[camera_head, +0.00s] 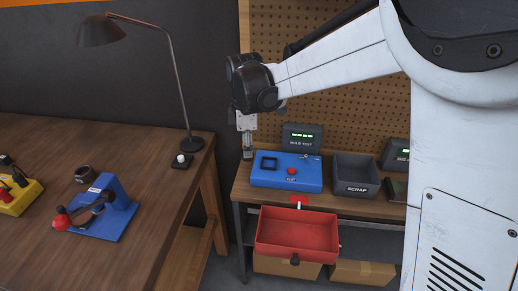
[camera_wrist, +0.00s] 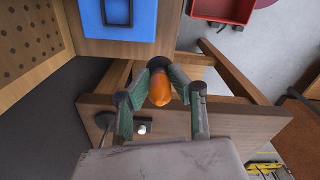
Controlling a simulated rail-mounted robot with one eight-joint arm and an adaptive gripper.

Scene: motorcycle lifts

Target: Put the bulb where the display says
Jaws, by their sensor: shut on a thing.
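My gripper (camera_wrist: 160,75) is shut on an orange bulb (camera_wrist: 160,88) in the wrist view. In the head view my gripper (camera_head: 247,146) hangs pointing down, left of the blue test box; the bulb cannot be made out there. The dark display (camera_head: 302,137) labelled "BULB TEST" stands behind the blue test box (camera_head: 287,172) and shows green lit marks. The box has a dark square socket and a red button. A grey bin (camera_head: 357,175) labelled "SCRAP" stands right of it. A second display (camera_head: 396,152) with green marks is partly hidden by my arm.
A red open tray (camera_head: 297,240) sits low in front of the bench. A wooden table (camera_head: 120,140) at left holds a desk lamp (camera_head: 172,70), a blue device with a red-knobbed lever (camera_head: 100,208) and a yellow box (camera_head: 18,192). Pegboard stands behind the bench.

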